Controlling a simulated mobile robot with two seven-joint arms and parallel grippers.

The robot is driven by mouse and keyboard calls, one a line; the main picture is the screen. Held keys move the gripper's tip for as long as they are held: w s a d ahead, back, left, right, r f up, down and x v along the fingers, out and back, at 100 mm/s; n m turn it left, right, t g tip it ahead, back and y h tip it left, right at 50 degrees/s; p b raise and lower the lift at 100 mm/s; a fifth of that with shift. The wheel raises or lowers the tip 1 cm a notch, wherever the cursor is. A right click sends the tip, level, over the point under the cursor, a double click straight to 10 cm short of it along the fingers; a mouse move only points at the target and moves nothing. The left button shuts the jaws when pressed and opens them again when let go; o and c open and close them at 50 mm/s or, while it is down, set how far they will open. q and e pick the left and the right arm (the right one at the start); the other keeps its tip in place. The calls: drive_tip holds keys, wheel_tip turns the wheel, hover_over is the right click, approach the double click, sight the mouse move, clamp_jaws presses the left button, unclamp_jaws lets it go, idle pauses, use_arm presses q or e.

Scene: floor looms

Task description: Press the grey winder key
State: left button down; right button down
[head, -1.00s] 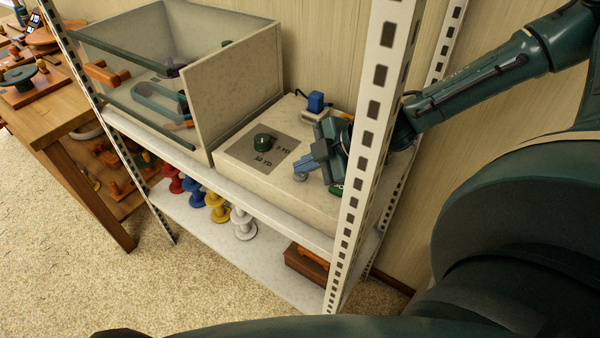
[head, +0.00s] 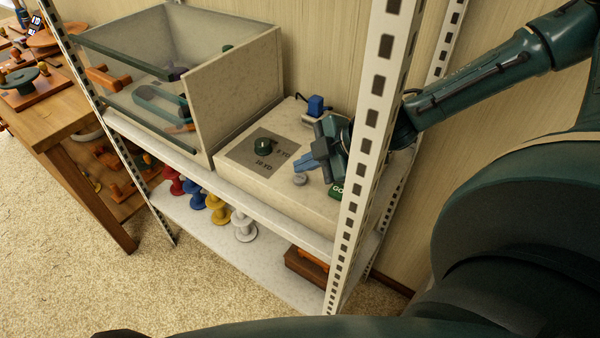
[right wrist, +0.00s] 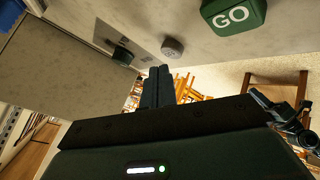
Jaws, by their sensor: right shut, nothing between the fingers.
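The grey winder key (head: 300,180) is a small round button on top of the pale winder box (head: 290,203). It also shows in the right wrist view (right wrist: 172,47), beyond my fingertips. My right gripper (head: 304,164) is shut and empty. It is over the box, just behind the key in the head view, and a gap shows between fingertips and key in the right wrist view (right wrist: 158,72). The green GO button (head: 337,192) is to the key's right, partly hidden by the shelf post. A dark green dial (head: 263,147) sits on a grey panel. My left gripper is not in view.
A perforated shelf post (head: 365,150) stands in front of my right arm. A blue part (head: 316,104) is at the box's back. An open-topped bin (head: 230,100) stands left of the box. Several coloured spools (head: 243,226) are on the lower shelf.

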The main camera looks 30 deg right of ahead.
sight(306, 179)
wheel_tip(306, 179, up, 5)
drive_tip(key=p, duration=0.4)
idle(0.3)
idle(0.5)
